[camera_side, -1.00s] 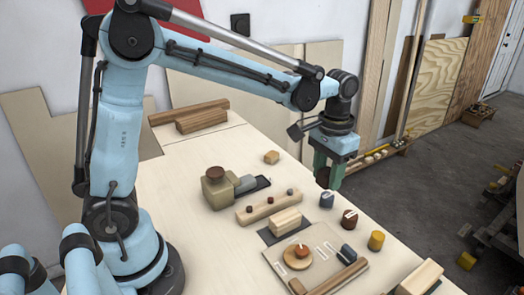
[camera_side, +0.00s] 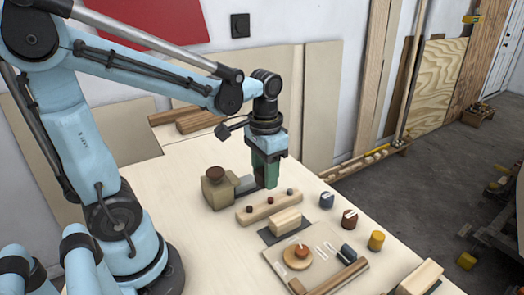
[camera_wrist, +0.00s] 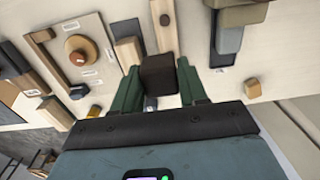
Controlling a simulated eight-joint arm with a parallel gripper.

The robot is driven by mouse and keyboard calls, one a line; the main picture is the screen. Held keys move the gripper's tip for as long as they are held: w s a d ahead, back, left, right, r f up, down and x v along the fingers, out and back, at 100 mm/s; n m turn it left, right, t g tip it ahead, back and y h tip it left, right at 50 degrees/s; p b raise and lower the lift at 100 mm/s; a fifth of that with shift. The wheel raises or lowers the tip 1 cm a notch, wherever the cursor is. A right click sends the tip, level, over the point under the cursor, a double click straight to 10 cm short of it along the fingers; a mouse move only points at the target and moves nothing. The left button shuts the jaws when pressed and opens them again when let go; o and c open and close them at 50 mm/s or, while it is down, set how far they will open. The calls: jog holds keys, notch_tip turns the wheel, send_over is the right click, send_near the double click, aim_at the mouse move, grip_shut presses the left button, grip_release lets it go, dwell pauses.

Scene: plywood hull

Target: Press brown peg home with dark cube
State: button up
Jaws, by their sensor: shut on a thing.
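My gripper (camera_side: 267,182) is shut on a dark brown cube (camera_wrist: 158,75), which sits between the green fingers in the wrist view. I cannot tell which is the task's peg. In the wrist view the bar (camera_wrist: 162,40) runs up beyond the cube, with one peg (camera_wrist: 165,19) showing; the cube hides part of the bar.
A tan block with a brown knob (camera_side: 216,186) and a grey part (camera_side: 245,184) stand close left of the fingers. A wooden block (camera_side: 286,220) and a board with a round disc (camera_side: 298,257) lie nearer the camera. Blue and yellow cylinders (camera_side: 376,240) stand right.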

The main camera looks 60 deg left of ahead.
aim_at(249, 207)
jog(key=s, duration=0.1)
jog(key=s+a, duration=0.1)
jog(key=s+f, duration=0.1)
jog(key=shift+s+a, duration=0.15)
jog(key=shift+s, duration=0.1)
jog(key=shift+f, duration=2.65)
jog(key=shift+f, duration=0.9)
jog(key=shift+r, duration=0.1)
jog(key=shift+r, duration=2.2)
